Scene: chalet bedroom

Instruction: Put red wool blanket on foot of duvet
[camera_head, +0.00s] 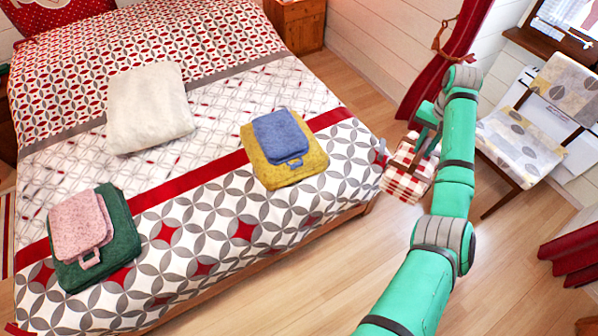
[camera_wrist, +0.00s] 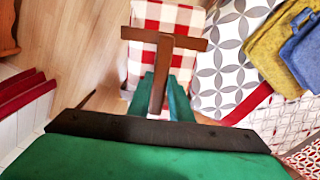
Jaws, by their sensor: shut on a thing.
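The red-and-white checked, thick folded bundle (camera_head: 403,178), which I take as the red wool blanket, is beside the bed's foot end, partly hidden by my arm. My gripper (camera_head: 423,137) is right above it. In the wrist view, my gripper (camera_wrist: 158,92) is shut on the stem of a brown T-shaped handle, with the checked blanket (camera_wrist: 138,62) directly beyond it. I cannot tell whether the blanket touches the floor. The patterned duvet (camera_head: 205,210) covers the bed; its foot has grey-and-white circles and a red band.
On the duvet, a blue folded cloth (camera_head: 280,135) lies on a yellow one (camera_head: 262,172), and a pink one (camera_head: 78,222) on a green one (camera_head: 120,245). A white cushion (camera_head: 150,105) lies farther up. A chair (camera_head: 535,125) stands right. Bare duvet lies between the two stacks.

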